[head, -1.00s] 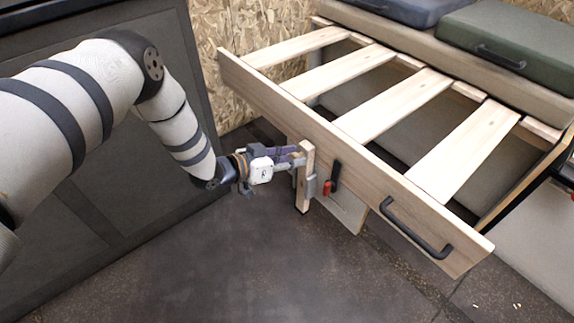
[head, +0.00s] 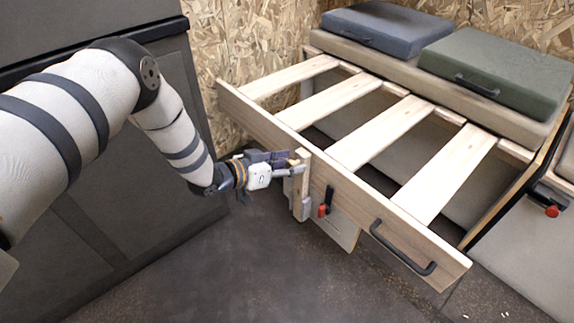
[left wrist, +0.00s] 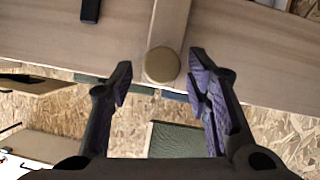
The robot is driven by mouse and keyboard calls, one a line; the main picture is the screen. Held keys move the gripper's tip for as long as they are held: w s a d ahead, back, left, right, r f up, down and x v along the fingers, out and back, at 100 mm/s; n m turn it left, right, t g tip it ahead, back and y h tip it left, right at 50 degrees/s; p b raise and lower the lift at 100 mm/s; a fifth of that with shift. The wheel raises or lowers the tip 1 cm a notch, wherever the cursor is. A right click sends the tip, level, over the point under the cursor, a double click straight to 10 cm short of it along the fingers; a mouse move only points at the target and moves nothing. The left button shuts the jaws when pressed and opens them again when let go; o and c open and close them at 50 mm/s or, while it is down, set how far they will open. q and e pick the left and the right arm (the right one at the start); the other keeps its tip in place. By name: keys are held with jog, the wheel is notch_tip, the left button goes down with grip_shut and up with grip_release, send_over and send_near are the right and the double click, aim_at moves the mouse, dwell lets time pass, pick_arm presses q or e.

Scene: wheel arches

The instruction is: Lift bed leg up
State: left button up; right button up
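The bed leg (head: 300,196) is a short pale wooden post at the front board of the slatted bed frame (head: 250,112), hanging down roughly upright in the head view. My left gripper (head: 297,165) is at the upper part of the leg. In the left wrist view, the leg (left wrist: 167,25) runs vertically, with a round brass-coloured knob (left wrist: 162,65). The left gripper's two fingers (left wrist: 160,80) stand apart, one on each side of the knob, with visible gaps. Contact with the leg cannot be made out. My right gripper is in neither view.
Blue (head: 385,25) and green (head: 495,65) cushions lie behind. A dark cabinet (head: 95,220) stands left. The floor (head: 230,270) below is clear.

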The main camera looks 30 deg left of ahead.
pick_arm(q)
jog(key=shift+s+f, duration=0.1)
jog(key=v, duration=1.2)
